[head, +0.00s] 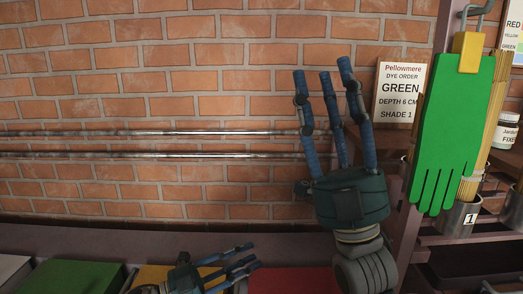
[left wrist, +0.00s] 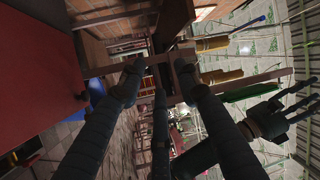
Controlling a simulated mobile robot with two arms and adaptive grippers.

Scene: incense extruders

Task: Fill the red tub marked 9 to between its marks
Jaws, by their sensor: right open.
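A red flat-topped shape (head: 295,281), perhaps the red tub, shows at the bottom edge of the head view. It is cut off, and no 9 or fill marks are visible. A large red surface also shows at the left of the left wrist view (left wrist: 35,60); I cannot tell if it is the same thing. My left gripper (head: 250,262) is low in the head view, in front of the yellow and red shapes, with its fingers spread and empty. My right gripper (head: 325,75) points upward, open and empty, before the brick wall.
Green (head: 72,277) and yellow (head: 155,274) shapes sit left of the red one. Two metal rods (head: 150,143) run along the wall. A sign (head: 400,92) reads GREEN, depth 6 cm, shade 1. A green glove (head: 452,135) hangs by a rack holding a tin marked 1 (head: 457,222).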

